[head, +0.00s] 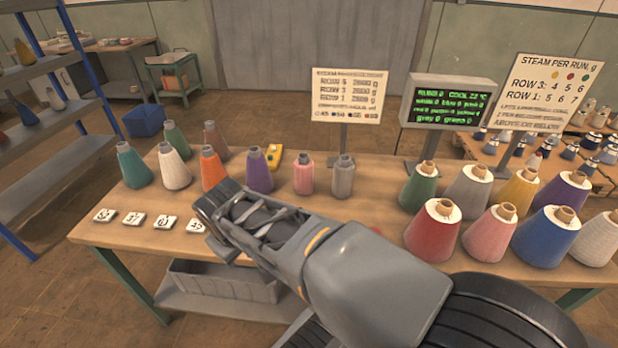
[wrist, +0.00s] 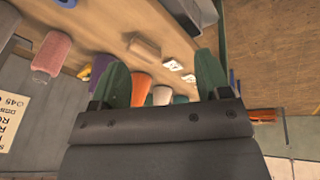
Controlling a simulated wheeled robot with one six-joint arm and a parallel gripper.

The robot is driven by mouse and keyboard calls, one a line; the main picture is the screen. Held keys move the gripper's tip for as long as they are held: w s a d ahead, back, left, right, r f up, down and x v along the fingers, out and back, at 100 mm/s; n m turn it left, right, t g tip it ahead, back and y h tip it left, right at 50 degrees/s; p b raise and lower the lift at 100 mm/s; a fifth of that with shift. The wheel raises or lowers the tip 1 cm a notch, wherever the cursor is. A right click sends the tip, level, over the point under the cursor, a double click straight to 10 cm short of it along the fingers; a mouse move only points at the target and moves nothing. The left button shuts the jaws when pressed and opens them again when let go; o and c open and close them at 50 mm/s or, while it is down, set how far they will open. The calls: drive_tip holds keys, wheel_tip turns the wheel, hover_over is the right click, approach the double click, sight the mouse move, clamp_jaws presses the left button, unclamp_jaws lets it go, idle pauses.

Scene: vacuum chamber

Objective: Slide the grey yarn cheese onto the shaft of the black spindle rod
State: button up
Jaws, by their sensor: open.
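The grey yarn cheese (head: 343,178) stands upright on the table at the right end of the middle row, beside a pink one. In the wrist view a grey shape at the far left edge may be it, but I cannot be sure. I cannot make out the black spindle rod in either view. My gripper (head: 213,222) is over the front left of the table, left of and nearer than the grey cheese. In the wrist view its green fingers (wrist: 160,72) are apart with nothing held between them.
Purple (head: 260,172), orange (head: 213,169) and white (head: 174,168) packages stand beyond my gripper. Number cards (head: 133,220) lie along the front left edge. Large cones (head: 433,231) crowd the right side. A sign (head: 348,96) and display (head: 447,103) stand behind. A brownish cylinder (wrist: 145,48) lies on the table.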

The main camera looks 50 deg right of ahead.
drive_tip(key=o, duration=0.3)
drive_tip(key=w+d+f+n+g+h+b, duration=0.1)
drive_tip(key=w+d+f+n+h+b, duration=0.1)
drive_tip(key=d, duration=0.7)
wheel_tip(320, 180, down, 2)
drive_tip(key=shift+d+f+h+b, duration=0.1)
drive_tip(key=shift+d+h+b, duration=0.15)
drive_tip(key=shift+h+b, duration=0.65)
drive_tip(key=shift+o, duration=1.1)
drive_tip(key=d+f+n+g+h+b, duration=0.1)
drive_tip(key=d+n+g+h+b, duration=0.1)
drive_tip(key=d, duration=0.8)
drive_tip(key=shift+w+f+n+h+b, duration=0.35)
drive_tip(key=shift+n+h+b, duration=0.45)
drive_tip(key=shift+h+b, duration=0.15)
drive_tip(key=n+h+b, duration=0.8)
drive_tip(key=n, duration=0.3)
approach(344, 167)
drive_tip(key=d, duration=0.1)
drive_tip(key=d+f, duration=0.1)
drive_tip(key=w+d+f, duration=0.1)
drive_tip(key=d, duration=0.1)
drive_tip(key=shift+d+f, duration=0.1)
drive_tip(key=shift+n, duration=0.4)
drive_tip(key=shift+w+d, duration=0.1)
drive_tip(key=shift+d, duration=3.75)
